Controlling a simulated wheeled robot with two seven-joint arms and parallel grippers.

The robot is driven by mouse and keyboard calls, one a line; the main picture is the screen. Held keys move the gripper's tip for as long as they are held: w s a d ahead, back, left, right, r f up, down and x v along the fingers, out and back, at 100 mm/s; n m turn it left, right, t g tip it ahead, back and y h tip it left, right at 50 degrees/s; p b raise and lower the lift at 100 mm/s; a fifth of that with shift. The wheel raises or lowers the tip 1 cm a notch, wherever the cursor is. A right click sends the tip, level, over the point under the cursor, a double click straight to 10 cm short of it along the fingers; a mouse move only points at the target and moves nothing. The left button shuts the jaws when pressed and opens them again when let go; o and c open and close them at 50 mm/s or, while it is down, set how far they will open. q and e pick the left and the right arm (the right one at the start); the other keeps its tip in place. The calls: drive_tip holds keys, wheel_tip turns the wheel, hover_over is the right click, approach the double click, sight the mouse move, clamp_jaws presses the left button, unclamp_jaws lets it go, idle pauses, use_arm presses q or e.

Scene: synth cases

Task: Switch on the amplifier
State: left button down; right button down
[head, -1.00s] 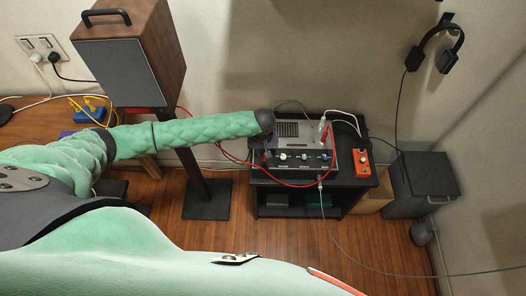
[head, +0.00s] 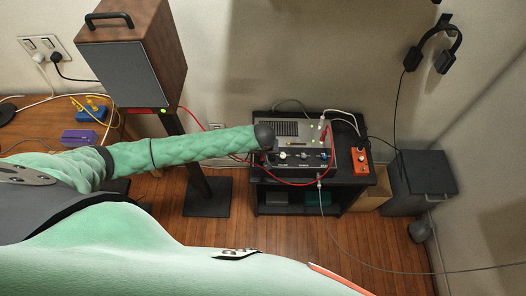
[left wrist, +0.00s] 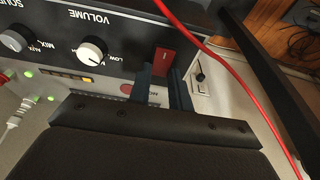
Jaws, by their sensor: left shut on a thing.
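The amplifier (head: 290,130) is a grey box with a black front panel and knobs, on a black stand. Small green lights glow on its top. In the left wrist view its panel shows upside down, with a white volume knob (left wrist: 92,51) and a red switch lever (left wrist: 164,55). My left gripper (left wrist: 164,80) is shut on the red switch lever, one dark finger on each side. In the head view my wrist hides the fingers and the lever. My right gripper is not in view.
A red cable (left wrist: 215,65) passes close beside the gripper. An orange box (head: 360,159) sits right of the amplifier on the stand (head: 300,206). A tall speaker (head: 130,55) stands at left, with a small green light below. Headphones (head: 438,48) hang at right.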

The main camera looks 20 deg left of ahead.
use_arm(q)
drive_tip(key=c, duration=1.3)
unclamp_jaws()
drive_tip(key=shift+s+r+b, duration=0.2)
drive_tip(key=shift+r+b, duration=0.15)
drive_tip(key=shift+r, duration=0.2)
drive_tip(key=b+v, duration=0.2)
drive_tip(key=v, duration=0.3)
drive_tip(key=shift+s+r, duration=0.1)
drive_tip(key=shift+r, duration=0.3)
drive_tip(key=shift+s+r, duration=0.1)
drive_tip(key=shift+r, duration=0.3)
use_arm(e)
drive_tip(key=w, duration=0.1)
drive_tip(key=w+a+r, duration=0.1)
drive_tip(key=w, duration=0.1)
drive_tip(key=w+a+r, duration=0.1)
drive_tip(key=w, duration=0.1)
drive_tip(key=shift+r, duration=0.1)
use_arm(q)
drive_tip(key=shift+d, duration=0.1)
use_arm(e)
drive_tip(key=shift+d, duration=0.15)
